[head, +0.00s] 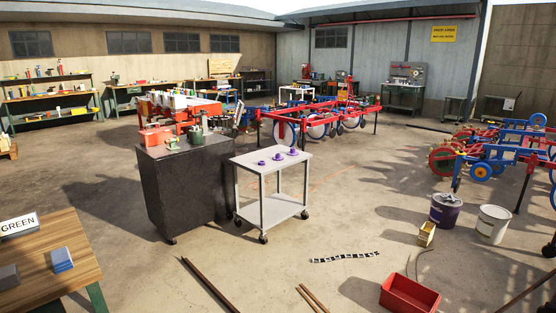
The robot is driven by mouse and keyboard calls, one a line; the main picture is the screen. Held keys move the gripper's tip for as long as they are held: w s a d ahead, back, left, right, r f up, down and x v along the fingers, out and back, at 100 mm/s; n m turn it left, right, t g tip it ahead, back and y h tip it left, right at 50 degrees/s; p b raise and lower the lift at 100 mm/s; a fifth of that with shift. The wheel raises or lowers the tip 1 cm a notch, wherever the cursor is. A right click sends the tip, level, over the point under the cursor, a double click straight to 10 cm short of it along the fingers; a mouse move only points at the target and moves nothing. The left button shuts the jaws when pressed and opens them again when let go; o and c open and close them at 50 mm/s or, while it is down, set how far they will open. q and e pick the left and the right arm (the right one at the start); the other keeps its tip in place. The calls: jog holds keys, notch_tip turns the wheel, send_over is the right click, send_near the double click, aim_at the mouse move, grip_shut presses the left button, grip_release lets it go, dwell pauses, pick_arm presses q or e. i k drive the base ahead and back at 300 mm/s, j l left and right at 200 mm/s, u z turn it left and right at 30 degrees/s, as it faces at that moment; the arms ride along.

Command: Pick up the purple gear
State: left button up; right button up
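Three small purple parts sit in a row on top of a white wheeled cart (284,167) near the middle of the head view. The left part (262,163) is the smallest and lowest. The middle part (278,157) is wider and flat. The right part (293,151) stands a little higher. They are too small to tell for sure which of them is a gear. Neither of my grippers is in view.
A dark cabinet (190,190) stands directly left of the cart. A wooden table (92,258) is at the front left. A red bin (410,297), metal bars (209,284), a black-and-white strip (343,257) and buckets (493,223) are on the floor. Open floor lies before the cart.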

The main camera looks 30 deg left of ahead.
aim_at(277, 158)
jog(key=i+j+u, duration=0.35)
jog(key=i, duration=0.65)
jog(key=i+u, duration=0.35)
jog(key=i, duration=0.65)
